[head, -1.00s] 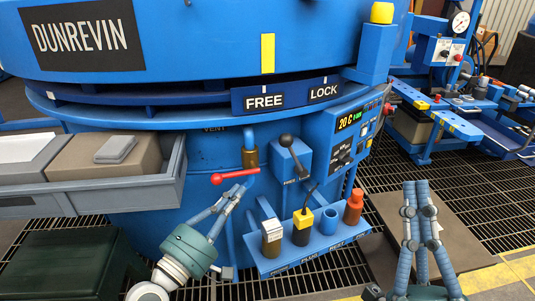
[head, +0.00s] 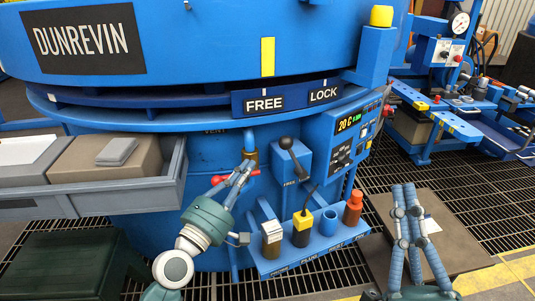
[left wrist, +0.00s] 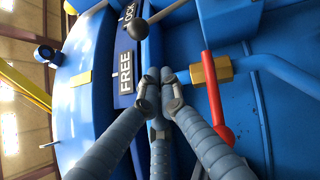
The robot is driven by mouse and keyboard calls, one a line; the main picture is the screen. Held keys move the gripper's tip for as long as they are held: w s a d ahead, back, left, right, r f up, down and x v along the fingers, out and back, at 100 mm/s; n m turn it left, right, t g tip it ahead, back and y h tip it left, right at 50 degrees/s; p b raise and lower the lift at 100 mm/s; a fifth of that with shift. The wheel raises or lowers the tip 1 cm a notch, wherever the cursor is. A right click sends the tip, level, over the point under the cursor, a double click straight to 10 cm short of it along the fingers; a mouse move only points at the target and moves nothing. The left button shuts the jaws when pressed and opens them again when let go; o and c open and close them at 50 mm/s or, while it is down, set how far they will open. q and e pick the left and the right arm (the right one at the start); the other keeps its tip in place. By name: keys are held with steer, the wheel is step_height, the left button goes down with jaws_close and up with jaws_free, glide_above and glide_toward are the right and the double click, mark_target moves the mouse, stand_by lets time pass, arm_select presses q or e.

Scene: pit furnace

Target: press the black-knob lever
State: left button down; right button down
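The black-knob lever (head: 286,143) sticks up from a blue box on the front of the blue furnace, under the FREE and LOCK plate. In the left wrist view its black knob (left wrist: 138,29) and grey rod show at the top, beyond the fingertips and apart from them. My left gripper (head: 245,169) has its fingertips together and empty, to the left of and below the knob in the head view. The left wrist view shows these tips (left wrist: 160,75) close together. My right gripper (head: 405,188) points up at the right, fingers together and empty, away from the lever.
A red-handled valve (head: 217,180) on a brass fitting is partly behind my left gripper. A blue rack (head: 262,270) with several holders stands below the lever. A control panel (head: 352,140) is to its right, and a grey tray (head: 110,195) is at left.

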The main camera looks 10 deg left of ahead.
arm_select(q)
steer(key=w+d+r, duration=0.1)
steer(key=w+d, duration=0.3)
steer(key=shift+w+d+r, duration=0.25)
steer(key=shift+w+r, duration=0.05)
steer(key=shift+r, duration=0.1)
